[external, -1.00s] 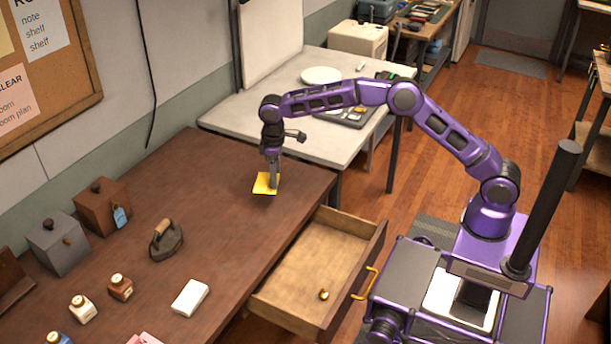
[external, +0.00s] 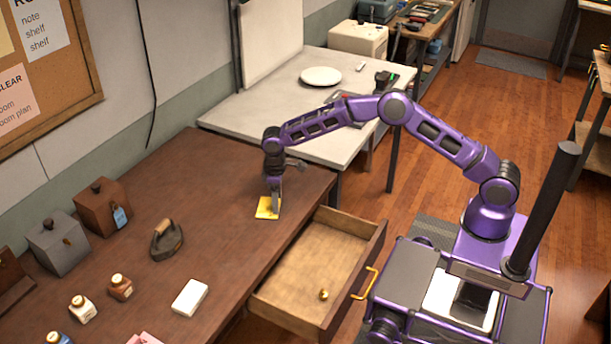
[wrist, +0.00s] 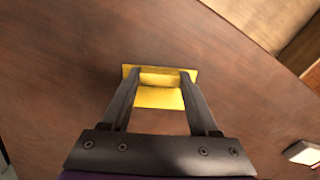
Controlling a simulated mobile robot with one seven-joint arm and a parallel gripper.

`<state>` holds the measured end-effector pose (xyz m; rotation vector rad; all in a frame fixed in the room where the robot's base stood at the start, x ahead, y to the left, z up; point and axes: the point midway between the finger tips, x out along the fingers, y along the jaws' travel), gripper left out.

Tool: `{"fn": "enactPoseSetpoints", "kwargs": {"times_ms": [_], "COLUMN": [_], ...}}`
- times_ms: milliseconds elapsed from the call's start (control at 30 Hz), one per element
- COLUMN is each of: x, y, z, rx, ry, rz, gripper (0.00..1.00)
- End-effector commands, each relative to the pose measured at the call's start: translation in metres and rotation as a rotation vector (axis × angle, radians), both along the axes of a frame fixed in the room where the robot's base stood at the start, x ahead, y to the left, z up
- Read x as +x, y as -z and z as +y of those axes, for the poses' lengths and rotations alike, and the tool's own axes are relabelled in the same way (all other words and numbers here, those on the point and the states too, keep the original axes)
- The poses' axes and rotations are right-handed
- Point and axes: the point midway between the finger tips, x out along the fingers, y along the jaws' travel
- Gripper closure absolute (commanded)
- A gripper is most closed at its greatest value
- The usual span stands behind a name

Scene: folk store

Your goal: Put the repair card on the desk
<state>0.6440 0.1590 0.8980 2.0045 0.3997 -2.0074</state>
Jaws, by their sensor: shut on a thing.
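The repair card is a yellow card (external: 266,208) at the right part of the brown desk (external: 215,190), near its front edge. It also shows in the wrist view (wrist: 160,97), between and just beyond my fingers. My gripper (external: 275,211) points down and is shut on the yellow card. The card is at or very close to the desk top; I cannot tell whether it touches. The fingers hide part of the card.
An open drawer (external: 318,262) juts out from the desk's front, with a small brass item (external: 323,295) inside. A flat iron (external: 167,240), a white block (external: 190,297), lidded boxes (external: 102,205) and small bottles (external: 120,287) stand to the left. The desk around the card is clear.

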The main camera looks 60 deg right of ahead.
Motion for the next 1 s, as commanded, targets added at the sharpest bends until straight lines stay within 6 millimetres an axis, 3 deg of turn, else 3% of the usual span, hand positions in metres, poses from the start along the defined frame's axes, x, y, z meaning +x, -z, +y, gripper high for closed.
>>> {"fn": "enactPoseSetpoints", "kwargs": {"times_ms": [300, 333, 467, 767, 867, 1000], "x": [0.000, 0.000, 0.000, 0.000, 0.001, 0.001], "y": [0.004, 0.003, 0.002, 0.001, -0.005, -0.028], "z": [0.000, 0.000, 0.000, 0.000, 0.000, 0.000], "rx": [0.000, 0.000, 0.000, 0.000, 0.000, -0.001], "ry": [0.000, 0.000, 0.000, 0.000, 0.000, 0.000], "rz": [-0.001, -0.001, -0.001, -0.001, -0.002, -0.006], "gripper": [0.91, 0.34, 0.10, 0.09, 0.09, 0.09]}}
